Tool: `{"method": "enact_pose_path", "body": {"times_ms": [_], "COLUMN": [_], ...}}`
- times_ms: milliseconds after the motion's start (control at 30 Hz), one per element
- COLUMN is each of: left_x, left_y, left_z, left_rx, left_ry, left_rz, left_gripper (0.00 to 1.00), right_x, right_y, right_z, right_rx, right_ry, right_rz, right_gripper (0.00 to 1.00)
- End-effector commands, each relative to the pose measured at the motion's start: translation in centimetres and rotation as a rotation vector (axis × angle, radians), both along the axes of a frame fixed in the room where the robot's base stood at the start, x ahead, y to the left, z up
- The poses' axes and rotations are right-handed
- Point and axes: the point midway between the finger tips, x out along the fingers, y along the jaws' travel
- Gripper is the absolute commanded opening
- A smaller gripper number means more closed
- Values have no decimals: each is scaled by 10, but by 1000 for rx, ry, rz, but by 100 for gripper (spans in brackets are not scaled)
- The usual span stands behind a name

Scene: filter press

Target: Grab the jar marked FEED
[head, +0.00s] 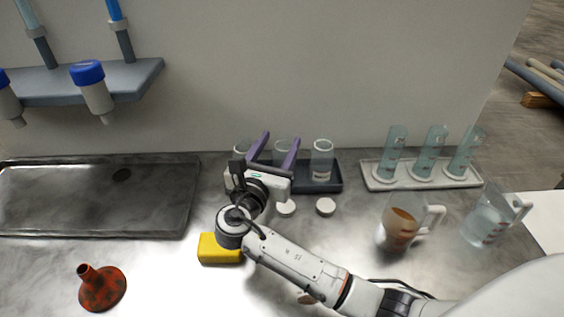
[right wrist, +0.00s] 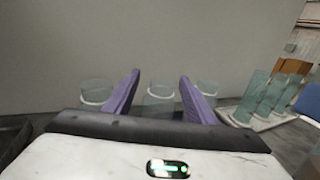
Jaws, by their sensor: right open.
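Three clear glass jars stand in a row in a dark tray (head: 325,186) against the wall: a left jar (head: 241,150), a middle jar (head: 282,152) and a right jar (head: 322,160). I cannot read the word FEED on any of them. My right gripper (head: 281,138) is open, its two purple fingers pointing at the row. In the right wrist view the middle jar (right wrist: 160,100) shows between the fingers, with the left jar (right wrist: 97,92) and right jar (right wrist: 207,92) outside them. I cannot tell how far the fingertips are from the glass. My left gripper is out of view.
Two white lids (head: 325,207) lie before the tray. A yellow block (head: 219,250) and a rusty funnel (head: 103,290) lie nearer. A rack of cylinders (head: 427,181), a brown-filled jug (head: 400,228) and a clear jug (head: 484,222) stand right. A sink tray (head: 95,232) is left.

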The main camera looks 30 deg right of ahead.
Motion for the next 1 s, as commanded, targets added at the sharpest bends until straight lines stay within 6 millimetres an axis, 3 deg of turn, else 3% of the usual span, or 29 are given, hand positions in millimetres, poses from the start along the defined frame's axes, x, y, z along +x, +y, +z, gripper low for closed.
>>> {"method": "enact_pose_path", "body": {"times_ms": [400,767,833,1000], "left_x": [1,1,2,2], "left_y": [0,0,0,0], "left_z": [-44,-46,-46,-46], "left_rx": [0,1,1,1], "left_ry": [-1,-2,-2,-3], "left_rz": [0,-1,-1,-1], "left_gripper": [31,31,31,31], "right_x": [29,39,39,39], "right_y": [-42,-51,-51,-51], "right_z": [-10,-5,-5,-5], "right_rx": [-1,0,0,0], "right_ry": [-3,1,1,1], "right_rz": [-1,1,1,1], "right_gripper": [51,51,44,15]}}
